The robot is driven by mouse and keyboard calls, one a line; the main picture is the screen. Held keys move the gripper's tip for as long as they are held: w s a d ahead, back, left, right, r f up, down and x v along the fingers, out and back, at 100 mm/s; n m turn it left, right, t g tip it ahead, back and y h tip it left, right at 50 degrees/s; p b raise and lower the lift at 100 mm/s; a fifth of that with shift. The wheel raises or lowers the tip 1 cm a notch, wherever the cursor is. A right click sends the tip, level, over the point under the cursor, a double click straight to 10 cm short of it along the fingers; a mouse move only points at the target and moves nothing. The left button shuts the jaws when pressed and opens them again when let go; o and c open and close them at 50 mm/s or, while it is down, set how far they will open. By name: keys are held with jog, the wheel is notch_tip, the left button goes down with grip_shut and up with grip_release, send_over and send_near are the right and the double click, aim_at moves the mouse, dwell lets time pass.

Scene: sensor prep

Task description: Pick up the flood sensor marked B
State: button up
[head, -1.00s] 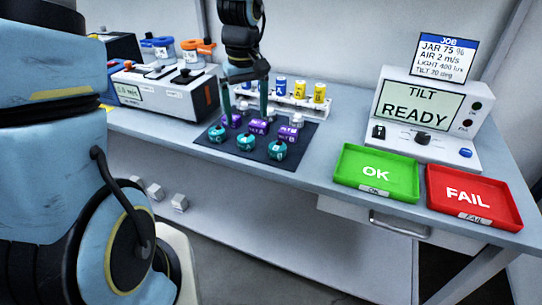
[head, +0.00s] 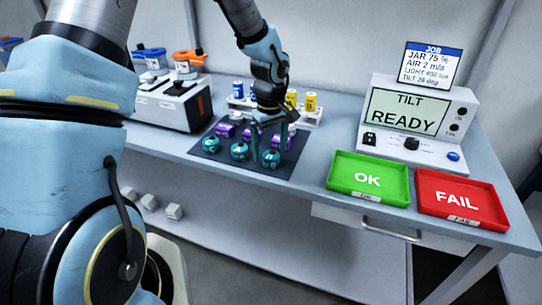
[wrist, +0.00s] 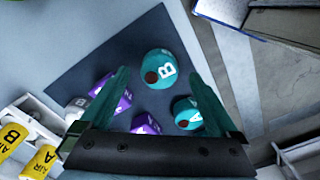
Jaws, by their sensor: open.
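The flood sensor marked B (wrist: 165,65) is a round teal unit with a white B and a dark round spot. In the wrist view it lies on the dark mat (wrist: 100,60), between my open fingers in the picture and apart from them. In the head view my gripper (head: 269,150) points down over the right end of the teal row, and the rightmost teal sensor (head: 270,160) there appears to be the same one; its letter is too small to read. A teal sensor marked A (wrist: 186,110) lies beside it, near my right finger.
Purple boxes (wrist: 145,123) stand on the mat close to my fingers. A white rack (head: 312,118) with yellow and blue bottles is behind. The green OK tray (head: 368,178), red FAIL tray (head: 462,200) and tilt tester (head: 415,120) stand to the right.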

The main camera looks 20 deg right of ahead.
jog(key=shift+w+f, duration=0.1)
jog(key=shift+f, duration=1.25)
jog(key=c, duration=1.5)
